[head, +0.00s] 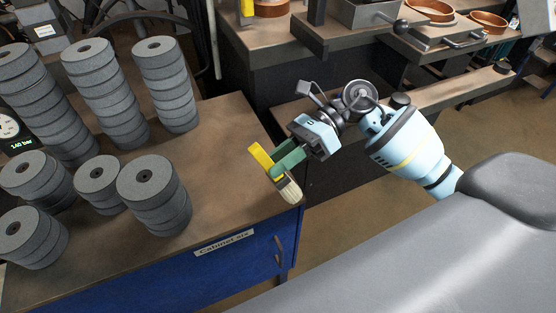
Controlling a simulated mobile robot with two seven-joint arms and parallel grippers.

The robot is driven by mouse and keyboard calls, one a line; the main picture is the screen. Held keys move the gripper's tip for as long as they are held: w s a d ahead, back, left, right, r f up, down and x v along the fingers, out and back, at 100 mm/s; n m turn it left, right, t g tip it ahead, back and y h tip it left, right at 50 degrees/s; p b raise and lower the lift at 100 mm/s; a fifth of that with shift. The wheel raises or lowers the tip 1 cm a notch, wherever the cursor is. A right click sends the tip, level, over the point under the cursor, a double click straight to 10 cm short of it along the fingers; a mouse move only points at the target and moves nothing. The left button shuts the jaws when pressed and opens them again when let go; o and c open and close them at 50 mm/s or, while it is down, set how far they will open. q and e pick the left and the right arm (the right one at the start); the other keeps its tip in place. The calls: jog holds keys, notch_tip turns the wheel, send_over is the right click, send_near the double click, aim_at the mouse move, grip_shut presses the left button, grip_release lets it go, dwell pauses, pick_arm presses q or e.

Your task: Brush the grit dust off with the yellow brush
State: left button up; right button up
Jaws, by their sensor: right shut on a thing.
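The yellow brush (259,156) is in my right gripper (281,167), whose green fingers are shut on it. Its pale bristles (289,190) point down towards the front right corner of the cabinet top (225,165). I cannot tell whether the bristles touch the top. The brown cabinet top has darker, dusty-looking patches, but I cannot make out separate grit dust. My left gripper is not in view.
Tall disc stacks (163,85) stand towards the back of the top. A gauge (10,128) is at the left edge. The blue cabinet front (215,270) carries a label. Behind are benches with a metal box (370,12) and round wooden-rimmed sieves (430,10). The top's right part is clear.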

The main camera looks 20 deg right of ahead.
jog(key=shift+w+r, duration=0.2)
jog(key=shift+r, duration=0.85)
jog(key=shift+w+r+p, duration=0.3)
jog(key=shift+r+p, duration=0.1)
jog(key=shift+r, duration=0.25)
jog(key=shift+s+r+p, duration=0.2)
jog(key=shift+r+p, duration=0.25)
jog(key=shift+r, duration=1.5)
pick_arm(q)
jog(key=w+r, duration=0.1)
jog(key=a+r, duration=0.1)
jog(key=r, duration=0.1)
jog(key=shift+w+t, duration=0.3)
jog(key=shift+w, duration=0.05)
